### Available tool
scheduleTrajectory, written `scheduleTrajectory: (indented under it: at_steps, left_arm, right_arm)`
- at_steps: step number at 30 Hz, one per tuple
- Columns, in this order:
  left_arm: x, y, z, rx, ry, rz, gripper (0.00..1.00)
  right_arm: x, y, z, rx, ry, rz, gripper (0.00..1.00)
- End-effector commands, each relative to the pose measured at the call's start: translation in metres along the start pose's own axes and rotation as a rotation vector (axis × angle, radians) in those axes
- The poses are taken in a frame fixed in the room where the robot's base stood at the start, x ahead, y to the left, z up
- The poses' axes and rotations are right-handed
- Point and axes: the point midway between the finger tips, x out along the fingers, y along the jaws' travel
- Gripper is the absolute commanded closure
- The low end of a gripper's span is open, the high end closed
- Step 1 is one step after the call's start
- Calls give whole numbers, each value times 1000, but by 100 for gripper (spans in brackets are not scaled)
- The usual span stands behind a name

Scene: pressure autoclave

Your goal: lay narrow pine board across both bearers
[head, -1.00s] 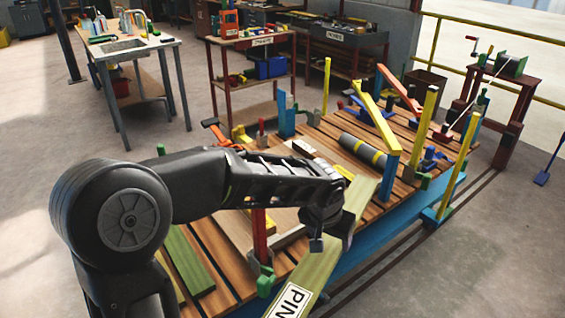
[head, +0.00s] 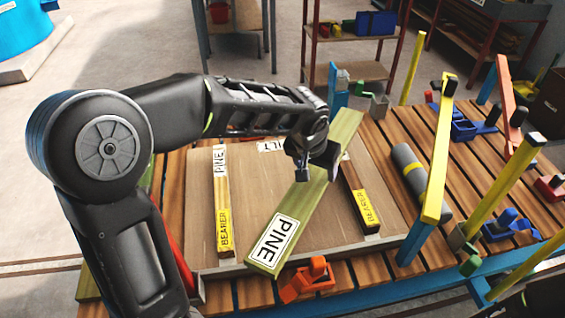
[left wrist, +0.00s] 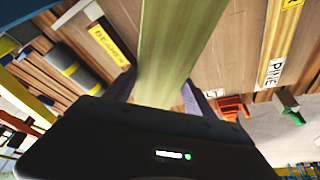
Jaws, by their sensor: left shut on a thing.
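The narrow pine board (head: 312,190) is pale green-yellow with a white PINE label, and slants in the head view. My left gripper (head: 318,172) is shut on it near its upper part; the left wrist view shows the board (left wrist: 180,45) between the two fingers (left wrist: 155,95). One bearer (head: 222,200), with a yellow BEARER end, lies left of the board. The other bearer (head: 362,200) lies to the right, its far end partly hidden. The board appears above the tray between them, at an angle to both; its exact height cannot be told. My right gripper is not in view.
The bearers lie on a wooden tray panel (head: 270,180) on the slatted deck (head: 410,135). An orange clamp (head: 307,279) is at the front edge.

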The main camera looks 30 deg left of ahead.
Motion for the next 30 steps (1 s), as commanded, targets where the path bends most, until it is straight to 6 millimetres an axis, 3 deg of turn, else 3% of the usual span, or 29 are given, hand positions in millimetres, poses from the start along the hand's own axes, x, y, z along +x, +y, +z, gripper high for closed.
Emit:
scheduleTrajectory:
  at_steps: [11, 16, 19, 30]
  left_arm:
    - [-1, 1, -1, 1, 3, 1, 100]
    - [0, -1, 0, 9, 3, 4, 100]
    - [2, -5, 2, 38, 3, 18, 100]
    - [12, -30, 22, 390, 2, 166, 100]
  right_arm:
    - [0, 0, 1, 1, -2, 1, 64]
    - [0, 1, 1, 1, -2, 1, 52]
    - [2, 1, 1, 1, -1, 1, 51]
    - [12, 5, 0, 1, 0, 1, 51]
